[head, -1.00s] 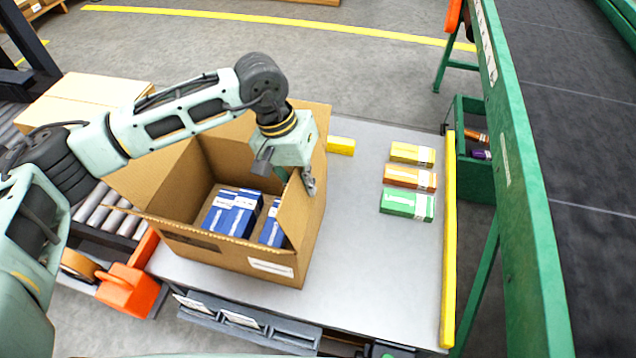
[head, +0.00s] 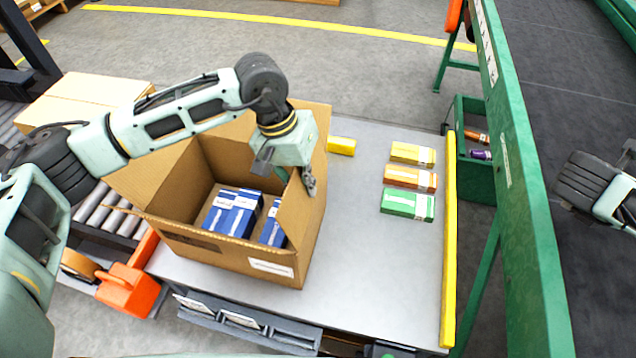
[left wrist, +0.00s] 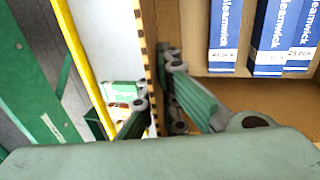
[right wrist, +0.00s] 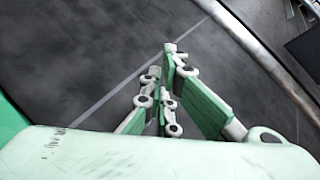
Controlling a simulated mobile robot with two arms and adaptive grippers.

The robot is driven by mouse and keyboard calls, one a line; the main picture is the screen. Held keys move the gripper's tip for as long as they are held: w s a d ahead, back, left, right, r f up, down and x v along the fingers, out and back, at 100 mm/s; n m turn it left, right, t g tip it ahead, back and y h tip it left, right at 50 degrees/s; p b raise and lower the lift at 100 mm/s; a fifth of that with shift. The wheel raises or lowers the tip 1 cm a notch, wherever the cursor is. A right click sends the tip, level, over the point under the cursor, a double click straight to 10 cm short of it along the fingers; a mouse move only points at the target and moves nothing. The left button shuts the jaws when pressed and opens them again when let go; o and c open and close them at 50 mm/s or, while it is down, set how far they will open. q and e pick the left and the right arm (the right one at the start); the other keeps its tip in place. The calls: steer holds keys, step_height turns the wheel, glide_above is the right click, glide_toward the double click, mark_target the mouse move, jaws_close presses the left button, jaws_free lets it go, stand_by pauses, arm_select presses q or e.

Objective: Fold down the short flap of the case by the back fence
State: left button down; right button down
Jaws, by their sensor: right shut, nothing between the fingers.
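The open cardboard case (head: 215,252) stands on the grey table with several blue-and-white boxes (head: 238,213) inside. Its right-hand flap (head: 296,215) stands up. My left gripper (head: 287,178) is over this flap, its fingers apart, one on the inner side and one on the outer side. In the left wrist view the fingers (left wrist: 157,88) straddle the cardboard edge (left wrist: 149,50), and the blue boxes (left wrist: 270,35) lie on the inner side. Firm contact cannot be told. My right gripper (right wrist: 165,85) is shut and empty above a dark surface; the head view shows only part of that arm.
Yellow, orange and green cartons (head: 408,205) lie on the table (head: 360,265) right of the case. A yellow rail (head: 449,240) edges the table. Beyond it stand a green bin (head: 475,180) and a green conveyor frame (head: 530,230). An orange tape dispenser (head: 128,290) is at lower left.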

steer(key=w+a+r+n+t+y, duration=0.3)
steer(key=w+a+t+y, duration=0.1)
steer(key=w+a, duration=0.5)
steer(key=r+n+g+y, duration=0.2)
steer(key=n+g+y, duration=0.3)
steer(key=n+y, duration=1.65)
glide_above(300, 189)
steer(key=s+d, duration=0.3)
steer(key=d, duration=1.2)
steer(key=n+h, duration=0.2)
steer(key=n, duration=0.1)
steer(key=x, duration=1.3)
steer(key=shift+w+a+r, duration=0.25)
steer(key=shift+w+a, duration=0.05)
steer(key=shift+w, duration=0.05)
